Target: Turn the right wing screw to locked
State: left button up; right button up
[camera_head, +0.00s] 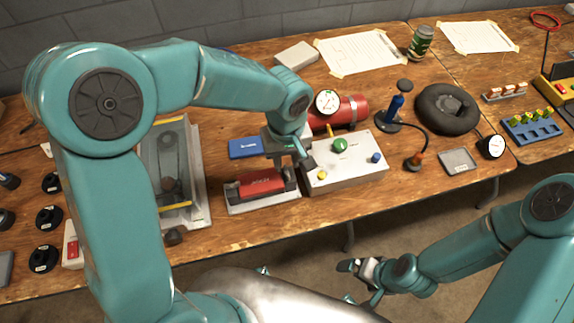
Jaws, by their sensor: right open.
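A red block (262,184) lies in a grey cradle (262,203) with dark end pieces, near the middle of the table's front edge. The right dark end piece (291,177) is partly behind my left gripper. No wing screw can be made out for certain, nor its locked or unlocked position. My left gripper (289,163) points down over the cradle's right end, next to the pale box. Its fingertips are too small and overlapped to tell their opening or any contact. My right gripper (362,272) is open and empty, low in front of the table, over the floor.
A pale box (350,175) with a green knob (339,145) stands right of the cradle. A blue block (249,148) lies behind the cradle. A red cylinder (348,110), a gauge (327,102) and a black ring (446,109) stand farther back. A clear-lidded tray (200,190) is left.

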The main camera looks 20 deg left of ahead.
aim_at(287, 170)
pick_arm(q)
notch_tip(287, 170, down, 4)
jog(key=shift+w, duration=0.15)
grip_shut()
